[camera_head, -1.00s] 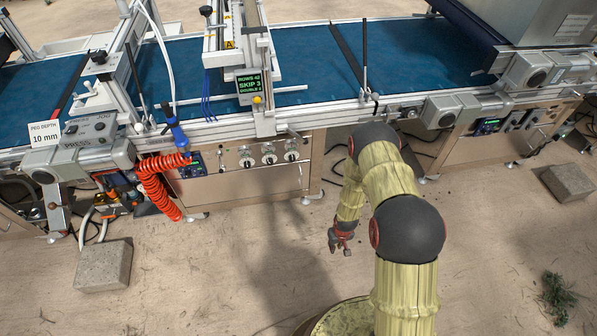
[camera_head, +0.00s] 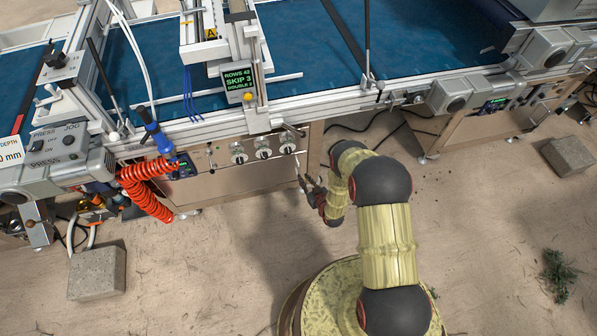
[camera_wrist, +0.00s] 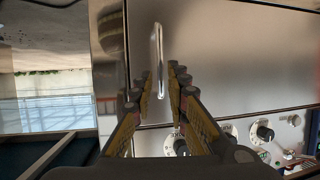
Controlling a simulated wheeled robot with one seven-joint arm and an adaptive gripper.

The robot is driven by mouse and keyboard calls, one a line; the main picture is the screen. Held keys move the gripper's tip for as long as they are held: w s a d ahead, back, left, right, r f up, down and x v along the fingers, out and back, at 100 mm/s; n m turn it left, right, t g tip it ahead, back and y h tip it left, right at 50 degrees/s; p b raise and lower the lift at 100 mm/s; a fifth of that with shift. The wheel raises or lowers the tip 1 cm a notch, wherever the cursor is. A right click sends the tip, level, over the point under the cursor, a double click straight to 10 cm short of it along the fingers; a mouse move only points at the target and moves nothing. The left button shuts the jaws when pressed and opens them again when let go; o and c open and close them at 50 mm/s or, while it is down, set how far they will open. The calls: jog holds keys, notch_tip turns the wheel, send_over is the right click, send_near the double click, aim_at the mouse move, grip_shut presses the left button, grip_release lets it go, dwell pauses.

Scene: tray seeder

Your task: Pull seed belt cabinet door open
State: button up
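The seed belt cabinet door is a plain beige metal panel (camera_head: 235,185) below the row of control knobs in the head view. It looks shut, flush with its frame. In the wrist view the door (camera_wrist: 250,55) fills the upper right, with a slim bright bar handle (camera_wrist: 158,45) near its left edge. My gripper (camera_head: 306,187) is in front of the door's right end. In the wrist view my gripper (camera_wrist: 156,82) is open, with the handle in line between its two fingertips. I cannot tell whether either finger touches the handle.
Control knobs (camera_head: 263,153) sit just above the door. A coiled orange hose (camera_head: 146,190) hangs at its left. A concrete block (camera_head: 97,273) lies on the sandy floor at the lower left. The floor in front of the door is clear.

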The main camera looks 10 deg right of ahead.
aim_at(299, 172)
jog(key=shift+b+x, duration=1.3)
jog(key=shift+x, duration=2.1)
jog(key=shift+f, duration=0.1)
jog(key=shift+c, duration=0.6)
grip_shut()
jog(key=shift+s, duration=0.1)
